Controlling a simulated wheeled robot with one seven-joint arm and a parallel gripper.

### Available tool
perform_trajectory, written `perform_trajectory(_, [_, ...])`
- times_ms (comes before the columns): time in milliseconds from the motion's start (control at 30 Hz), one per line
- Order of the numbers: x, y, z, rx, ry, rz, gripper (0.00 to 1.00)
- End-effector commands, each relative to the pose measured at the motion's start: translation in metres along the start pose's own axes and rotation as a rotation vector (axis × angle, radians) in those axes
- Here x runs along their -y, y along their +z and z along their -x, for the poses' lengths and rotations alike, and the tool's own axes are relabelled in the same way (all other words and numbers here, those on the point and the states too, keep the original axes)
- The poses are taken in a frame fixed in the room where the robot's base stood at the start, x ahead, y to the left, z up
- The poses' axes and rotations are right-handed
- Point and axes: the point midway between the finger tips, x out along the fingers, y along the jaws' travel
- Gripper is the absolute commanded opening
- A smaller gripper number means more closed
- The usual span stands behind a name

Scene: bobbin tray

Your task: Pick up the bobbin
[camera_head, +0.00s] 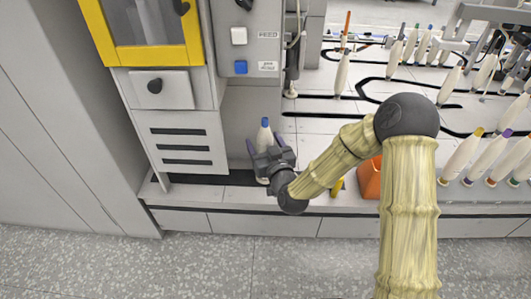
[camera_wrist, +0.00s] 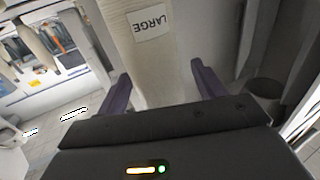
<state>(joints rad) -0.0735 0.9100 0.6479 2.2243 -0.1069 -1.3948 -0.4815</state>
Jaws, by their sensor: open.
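The bobbin (camera_head: 265,134) stands upright, cream with a blue tip, in the narrow bay beside the grey cabinet. My gripper (camera_head: 264,146) is at it, with one finger on each side and its lower part mostly hidden by the gripper. In the wrist view the cream bobbin body (camera_wrist: 148,65), with a white label reading LARGE, fills the space between the two purple fingers of my gripper (camera_wrist: 161,72). The fingers are open, with a gap visible on the right side. I cannot tell whether the left finger touches it.
A grey cabinet (camera_head: 181,135) with a yellow-framed window (camera_head: 148,22) stands close on the left. An orange container (camera_head: 370,178) is partly behind my arm. Several other bobbins (camera_head: 461,157) stand in rows at the right. A cream bobbin (camera_head: 342,74) stands farther back.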

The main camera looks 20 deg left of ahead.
Motion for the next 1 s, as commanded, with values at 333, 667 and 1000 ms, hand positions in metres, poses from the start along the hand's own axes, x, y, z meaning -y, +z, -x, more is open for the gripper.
perform_trajectory(333, [-0.0001, -0.0007, -0.0137, 0.000, 0.000, 0.000, 0.69])
perform_trajectory(667, [-0.0001, -0.0005, -0.0135, 0.000, 0.000, -0.001, 0.69])
perform_trajectory(1000, [-0.0001, -0.0007, -0.0135, -0.001, 0.000, -0.001, 0.18])
